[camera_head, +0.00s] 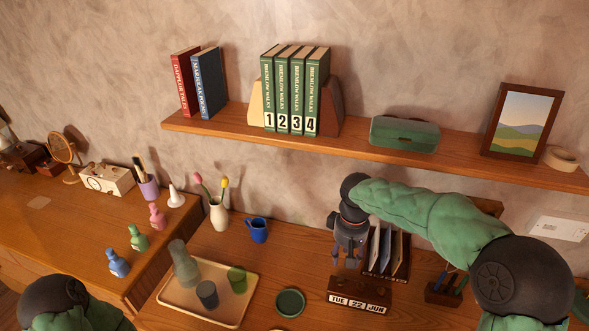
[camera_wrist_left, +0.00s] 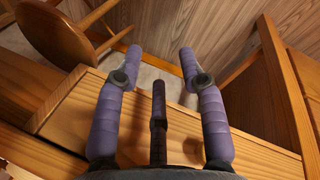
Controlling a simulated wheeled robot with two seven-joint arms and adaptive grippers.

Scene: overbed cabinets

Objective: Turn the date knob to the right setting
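A brown wooden block calendar (camera_head: 360,293) stands on the desk at the lower middle of the head view, showing TUE 22 JUN. I cannot make out its knobs at this size. My right gripper (camera_head: 348,258) points down just above and behind the calendar's left part. Its fingers are small and dark, and I cannot tell their gap or whether they touch the calendar. My left gripper (camera_wrist_left: 160,54) shows in the left wrist view with its two purple fingers apart and nothing between the tips. It is over the front of wooden furniture, away from the calendar.
A letter rack (camera_head: 386,252) stands close behind the calendar. A green round dish (camera_head: 290,303) and a tray (camera_head: 190,306) with a vase and cups lie to its left. A blue mug (camera_head: 256,230) stands behind. The shelf (camera_head: 460,152) with books runs above.

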